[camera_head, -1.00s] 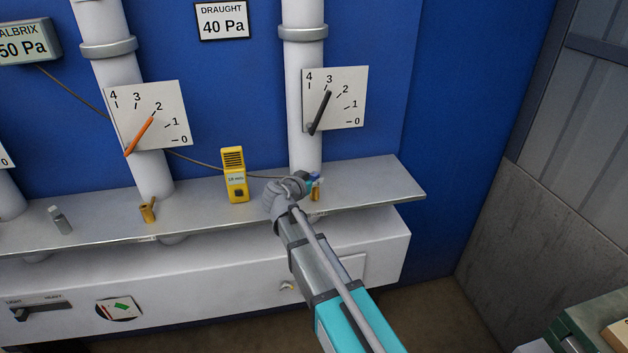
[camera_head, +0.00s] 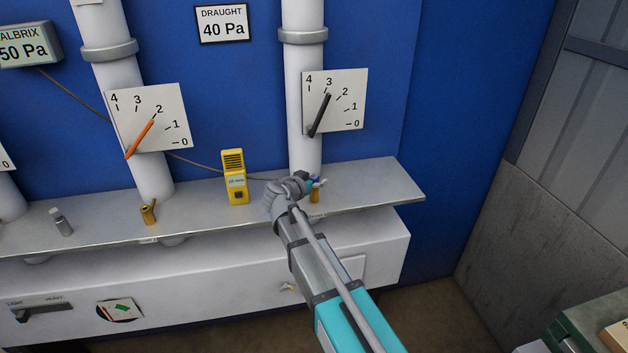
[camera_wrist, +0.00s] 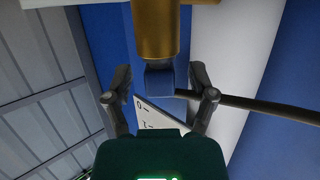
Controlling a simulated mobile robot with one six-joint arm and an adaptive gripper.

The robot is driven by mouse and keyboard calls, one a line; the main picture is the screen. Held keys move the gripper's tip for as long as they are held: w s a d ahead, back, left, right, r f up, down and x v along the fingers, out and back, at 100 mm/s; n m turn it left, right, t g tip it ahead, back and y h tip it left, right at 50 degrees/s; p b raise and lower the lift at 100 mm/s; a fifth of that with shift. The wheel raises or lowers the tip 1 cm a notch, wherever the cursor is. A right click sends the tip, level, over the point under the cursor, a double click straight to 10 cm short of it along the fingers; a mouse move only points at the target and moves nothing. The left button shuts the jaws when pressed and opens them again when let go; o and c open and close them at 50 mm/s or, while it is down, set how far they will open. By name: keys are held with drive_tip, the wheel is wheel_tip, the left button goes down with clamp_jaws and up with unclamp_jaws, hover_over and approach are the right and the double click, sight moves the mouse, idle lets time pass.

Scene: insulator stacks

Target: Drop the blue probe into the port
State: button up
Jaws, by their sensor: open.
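The blue probe (camera_wrist: 160,82) shows in the wrist view as a short blue end at the mouth of the brass port (camera_wrist: 156,28), in line with it; how deep it sits is hidden. In the head view the brass port (camera_head: 314,196) stands on the shelf at the right, with a bit of blue probe (camera_head: 313,177) above it, partly hidden by my gripper. My gripper (camera_wrist: 161,95) is open, with one finger on either side of the blue end and a gap on both sides. It also shows in the head view (camera_head: 315,183).
A yellow meter (camera_head: 235,178) stands on the shelf (camera_head: 375,185) left of my gripper. A second brass port (camera_head: 148,212) and a small grey bottle (camera_head: 61,221) are further left. A white pipe (camera_head: 304,105) and gauge board (camera_head: 347,108) rise behind the port.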

drive_tip(key=shift+r+p, duration=5.3)
drive_tip(key=shift+r, duration=0.25)
drive_tip(key=s+d+f+n+g+y+b, duration=0.1)
drive_tip(key=s+d+f+g, duration=0.35)
drive_tip(key=d, duration=0.35)
drive_tip(key=s+d+f+g, duration=0.3)
drive_tip(key=s+d+f, duration=0.3)
drive_tip(key=d, duration=0.3)
drive_tip(key=s+d+f+n+g+y, duration=0.2)
drive_tip(key=s+y, duration=0.1)
drive_tip(key=s, duration=0.4)
drive_tip(key=s+d+f+n+g+y+b, duration=0.1)
drive_tip(key=s+d+f+n+g+y, duration=0.1)
drive_tip(key=s, duration=0.6)
drive_tip(key=shift+s+d+f+n+g+y+b, duration=0.2)
drive_tip(key=shift+d+f+n+g+y+b, duration=0.1)
drive_tip(key=shift+f+n+g+y, duration=0.25)
drive_tip(key=shift+f, duration=0.1)
